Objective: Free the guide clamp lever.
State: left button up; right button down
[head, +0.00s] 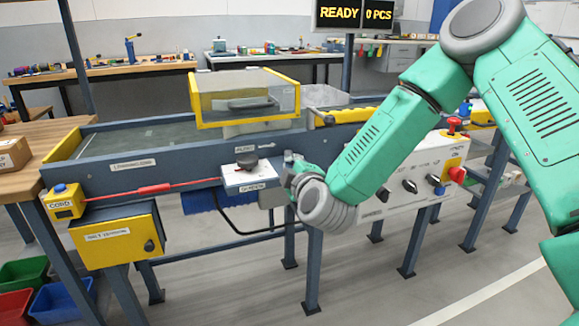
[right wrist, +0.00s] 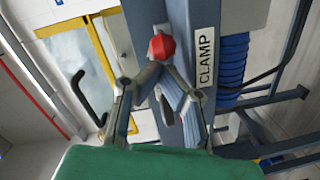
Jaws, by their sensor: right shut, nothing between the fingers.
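The guide clamp lever shows in the right wrist view as a round red knob (right wrist: 162,47) beside a blue-grey rail, with a white CLAMP label (right wrist: 206,57) to its right. My right gripper (right wrist: 157,76) is shut and empty, its fingertips just below the knob in that view. Whether they touch the lever is unclear. The lever's arm is mostly hidden by the fingers. In the head view my right gripper (head: 294,165) is at the conveyor's front rail, and I cannot make out the red knob there. My left gripper is not in view.
A white box with a black knob (head: 246,161) is on the rail just left of the gripper. A control panel (head: 405,178) with switches and red buttons is to the right, partly behind my arm. A clear yellow-framed guard (head: 203,106) stands above. A red cord (head: 155,189) runs left.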

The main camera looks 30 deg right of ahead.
jog(key=shift+s+d+n+y+p, duration=0.1)
jog(key=shift+d+n+y+p, duration=0.15)
jog(key=shift+n+y+p, duration=0.2)
jog(key=shift+d+y, duration=0.1)
jog(key=shift+y, duration=0.25)
jog(key=shift+s+d+r+n+t+y+p, duration=0.15)
jog(key=shift+d+n+y+p, duration=0.2)
jog(key=shift+n+y+p, duration=0.2)
jog(key=shift+s+d+n+t+y+p, duration=0.15)
jog(key=shift+d+n+y+p, duration=0.25)
jog(key=shift+y+p, duration=0.15)
jog(key=n+y, duration=0.1)
jog(key=d+y+p, duration=0.1)
jog(key=shift+s+d+n+y, duration=0.2)
jog(key=shift+n+y, duration=0.1)
jog(key=shift+n, duration=0.1)
jog(key=shift+d+n+y+p, duration=0.5)
jog(key=shift+d+n+y, duration=0.25)
jog(key=shift+y, duration=0.45)
jog(key=shift+w+d+p, duration=0.1)
jog(key=shift+d+p, duration=0.25)
jog(key=shift+d, duration=0.3)
jog(key=shift+w+d+p, duration=0.2)
jog(key=shift+d+p, duration=0.1)
jog(key=shift+d, duration=0.4)
